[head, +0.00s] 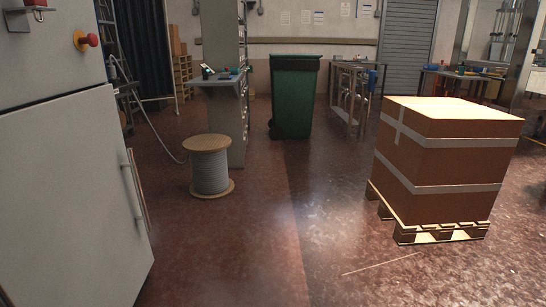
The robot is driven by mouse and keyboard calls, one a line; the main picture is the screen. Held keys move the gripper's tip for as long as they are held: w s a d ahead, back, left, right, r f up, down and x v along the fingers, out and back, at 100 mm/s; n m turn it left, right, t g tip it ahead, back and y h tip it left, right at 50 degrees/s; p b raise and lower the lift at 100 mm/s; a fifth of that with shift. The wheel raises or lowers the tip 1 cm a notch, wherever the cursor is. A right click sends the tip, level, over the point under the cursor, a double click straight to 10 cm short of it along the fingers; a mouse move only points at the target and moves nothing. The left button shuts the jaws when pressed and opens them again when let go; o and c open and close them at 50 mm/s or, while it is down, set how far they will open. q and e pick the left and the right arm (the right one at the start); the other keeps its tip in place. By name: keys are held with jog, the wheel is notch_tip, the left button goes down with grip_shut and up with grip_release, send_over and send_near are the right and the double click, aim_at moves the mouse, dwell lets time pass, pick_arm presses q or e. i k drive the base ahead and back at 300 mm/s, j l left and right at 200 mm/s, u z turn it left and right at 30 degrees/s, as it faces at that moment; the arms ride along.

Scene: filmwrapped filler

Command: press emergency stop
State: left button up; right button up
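A red emergency stop button (92,40) sticks out from a yellow base (79,41) at the upper left in the head view. It sits on the upper part of a large grey-white machine cabinet (60,170) that fills the left side. The button stands clear of anything else, with nothing touching it. Neither of my grippers shows in this view.
A cable spool (208,172) stands on the floor beyond the cabinet. A green wheeled bin (294,98) stands further back. A large taped carton (445,150) on a wooden pallet (438,236) stands at the right. The floor (255,250) between cabinet and pallet is clear.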

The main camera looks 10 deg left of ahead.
aim_at(91, 39)
jog(key=i+l+u, duration=0.15)
jog(key=i+u, duration=0.35)
jog(key=i+l+u, duration=0.3)
jog(key=i+u, duration=0.2)
jog(key=i+l+u, duration=0.65)
jog(key=l+u, duration=0.3)
jog(key=l, duration=0.15)
jog(key=i+l+u, duration=0.2)
jog(key=l+u, duration=0.3)
jog(key=l, duration=0.2)
